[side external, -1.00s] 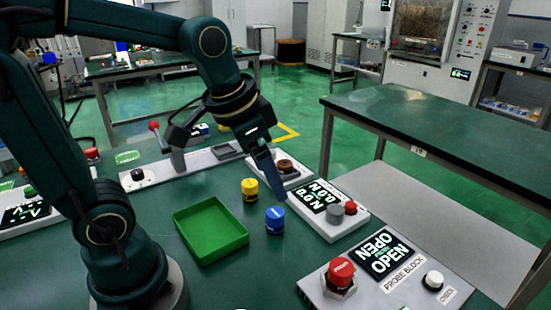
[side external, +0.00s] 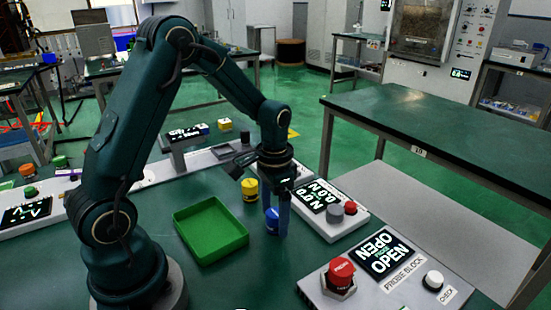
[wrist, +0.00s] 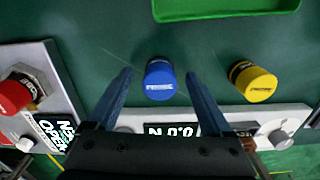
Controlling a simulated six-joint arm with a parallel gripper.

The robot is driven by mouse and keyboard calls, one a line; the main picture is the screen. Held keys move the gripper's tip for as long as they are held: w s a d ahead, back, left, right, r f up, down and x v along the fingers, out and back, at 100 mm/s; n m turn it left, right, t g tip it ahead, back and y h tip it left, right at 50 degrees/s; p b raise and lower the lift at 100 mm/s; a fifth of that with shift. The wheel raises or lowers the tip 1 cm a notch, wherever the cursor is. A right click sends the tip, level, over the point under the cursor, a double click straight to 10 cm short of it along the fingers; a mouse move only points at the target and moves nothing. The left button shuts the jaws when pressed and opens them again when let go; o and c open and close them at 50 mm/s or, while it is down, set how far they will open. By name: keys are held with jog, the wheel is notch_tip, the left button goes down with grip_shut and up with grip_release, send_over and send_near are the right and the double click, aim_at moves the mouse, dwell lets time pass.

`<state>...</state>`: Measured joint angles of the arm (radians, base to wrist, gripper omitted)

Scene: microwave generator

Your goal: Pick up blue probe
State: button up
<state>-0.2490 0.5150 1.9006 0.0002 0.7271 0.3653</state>
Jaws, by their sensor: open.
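The blue probe (side external: 271,222) is a short cylinder standing on the green table. In the side view my gripper (side external: 277,218) points down at it, and a finger partly covers it. In the wrist view the blue probe (wrist: 159,79) is between the lines of my two open fingers (wrist: 159,76), with clear space on both sides. The fingers are apart and hold nothing. I cannot tell their exact height relative to the probe.
A yellow probe (side external: 250,189) stands close by, beside the gripper. A green tray (side external: 212,254) lies to the left. A panel with a display (side external: 318,194) is to the right. The probe block panel (side external: 372,262) holds a red probe (side external: 341,271).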

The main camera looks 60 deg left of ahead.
jog(key=shift+f, duration=0.65)
grip_shut()
jog(key=shift+r, duration=0.1)
jog(key=shift+r, duration=0.55)
notch_tip(320, 180, up, 3)
jog(key=shift+w+f, duration=0.1)
jog(key=shift+f, duration=0.05)
jog(key=s+a+r, duration=0.7)
jog(key=a, duration=0.2)
jog(key=shift+a, duration=0.2)
